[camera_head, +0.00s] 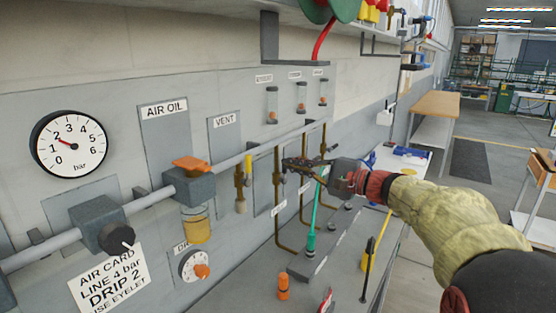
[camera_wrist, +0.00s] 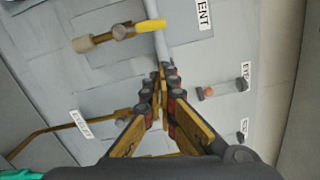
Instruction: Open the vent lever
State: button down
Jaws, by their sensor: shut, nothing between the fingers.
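The vent valve is a brass body (camera_head: 240,180) below the grey VENT plate (camera_head: 224,140), with a pale outlet at its lower end. Its yellow lever (camera_head: 248,164) points up beside the grey pipe. In the wrist view the yellow lever (camera_wrist: 151,26) lies in line with the brass body (camera_wrist: 122,32) and overlaps the pipe. My gripper (camera_head: 288,163) is to the right of the lever in the head view, in front of the wall. Its fingers are shut and empty. In the wrist view the fingertips (camera_wrist: 167,72) are apart from the lever, which shows beyond them.
The pipe (camera_head: 152,199) runs along the wall, with an orange-topped air-oil unit (camera_head: 190,185) left of the valve. Brass tubes (camera_head: 278,215) stand behind my gripper. A teal tool (camera_head: 312,220) and an orange piece (camera_head: 283,287) are below. A gauge (camera_head: 69,144) hangs far left.

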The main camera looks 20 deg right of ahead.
jog(key=v, duration=0.4)
jog(key=shift+w+d+f+p, duration=0.15)
jog(key=shift+w+f+p, duration=0.05)
jog(key=shift+p, duration=0.1)
